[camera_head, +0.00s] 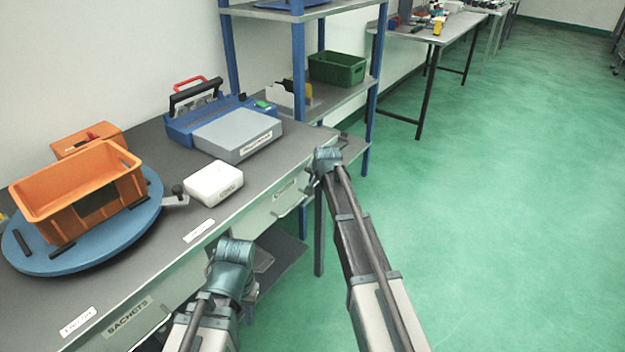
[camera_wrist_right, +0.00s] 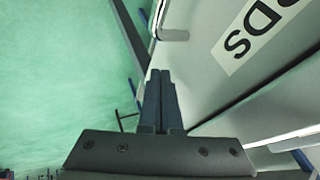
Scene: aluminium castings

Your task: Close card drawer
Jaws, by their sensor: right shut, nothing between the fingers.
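The card drawer (camera_head: 270,207) is a pale front under the bench top, with a partly hidden label and a metal handle (camera_head: 295,205). In the right wrist view its front (camera_wrist_right: 200,70) shows the label letters "DS" (camera_wrist_right: 258,32). I cannot tell how far it stands out. My right gripper (camera_wrist_right: 161,75) is shut and empty, its fingertips beside the drawer front and below the handle (camera_wrist_right: 172,34); touching is unclear. My left gripper (camera_head: 262,258) is in front of the bench, left of the card drawer, its fingers mostly hidden by its wrist.
A drawer labelled SACHETS (camera_head: 130,317) is at the left. On the bench are an orange crate (camera_head: 60,205) on a blue turntable (camera_head: 40,262), a white box (camera_head: 213,183) and a grey scale (camera_head: 235,135). A blue shelf rack (camera_head: 229,50) stands behind. The green floor at right is clear.

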